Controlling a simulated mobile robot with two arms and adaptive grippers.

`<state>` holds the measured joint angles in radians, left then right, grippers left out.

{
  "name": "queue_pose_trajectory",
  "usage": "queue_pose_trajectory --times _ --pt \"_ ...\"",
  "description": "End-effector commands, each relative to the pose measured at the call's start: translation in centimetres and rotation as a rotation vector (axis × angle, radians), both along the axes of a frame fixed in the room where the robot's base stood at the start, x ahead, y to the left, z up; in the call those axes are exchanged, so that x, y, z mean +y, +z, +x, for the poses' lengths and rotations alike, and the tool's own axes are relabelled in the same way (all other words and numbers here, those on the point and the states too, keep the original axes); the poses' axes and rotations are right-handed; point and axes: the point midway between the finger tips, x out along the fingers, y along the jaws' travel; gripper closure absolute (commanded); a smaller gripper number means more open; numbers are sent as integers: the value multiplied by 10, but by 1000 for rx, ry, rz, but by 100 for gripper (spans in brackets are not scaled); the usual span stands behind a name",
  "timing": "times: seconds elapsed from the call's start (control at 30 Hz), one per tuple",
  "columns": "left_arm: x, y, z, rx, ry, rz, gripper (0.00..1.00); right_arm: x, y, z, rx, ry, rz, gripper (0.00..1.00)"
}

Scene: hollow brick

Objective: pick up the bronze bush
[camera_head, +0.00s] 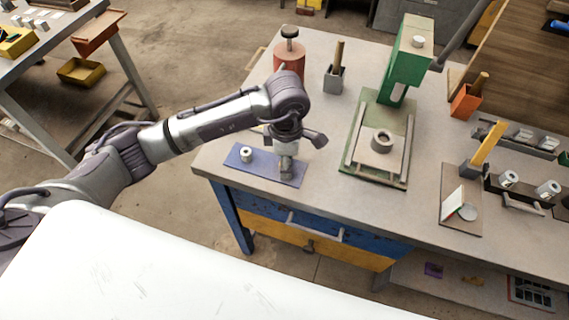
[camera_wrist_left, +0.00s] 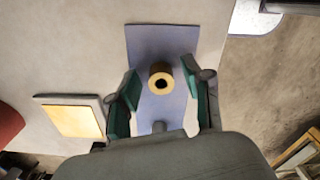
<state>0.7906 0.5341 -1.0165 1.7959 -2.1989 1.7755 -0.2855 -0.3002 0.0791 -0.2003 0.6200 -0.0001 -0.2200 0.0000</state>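The bronze bush (camera_wrist_left: 160,81), a short brass-coloured ring with a dark hole, stands on the blue mat (camera_wrist_left: 163,40). In the left wrist view it sits between the two fingers of my left gripper (camera_wrist_left: 161,86), with a gap on each side. My left gripper is open. In the head view the gripper (camera_head: 286,172) points down over the right part of the blue mat (camera_head: 265,176) and hides the bronze bush. A silver-grey bush (camera_head: 246,155) stands near the mat's left end. My right gripper is in neither view.
A red cylinder (camera_head: 289,62) with a dark knob stands behind my gripper. A green press (camera_head: 407,60) stands to the right on the bench (camera_head: 325,190). Holders with wooden handles stand further back and right. The bench's front edge is close to the mat.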

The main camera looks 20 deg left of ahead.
Motion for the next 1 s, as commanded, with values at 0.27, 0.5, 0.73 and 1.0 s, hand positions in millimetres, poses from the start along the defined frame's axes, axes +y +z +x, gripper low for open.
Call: queue_pose_trajectory --times 0.27,0.5,0.73,1.0 --pt "0 0 0 0 0 -1 100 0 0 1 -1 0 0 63" --pt "0 1 0 0 0 -1 100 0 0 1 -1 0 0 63" --pt "-1 11 1 -3 0 -2 100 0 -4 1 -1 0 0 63" --pt "-20 50 -3 -5 -8 -6 100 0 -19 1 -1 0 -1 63"
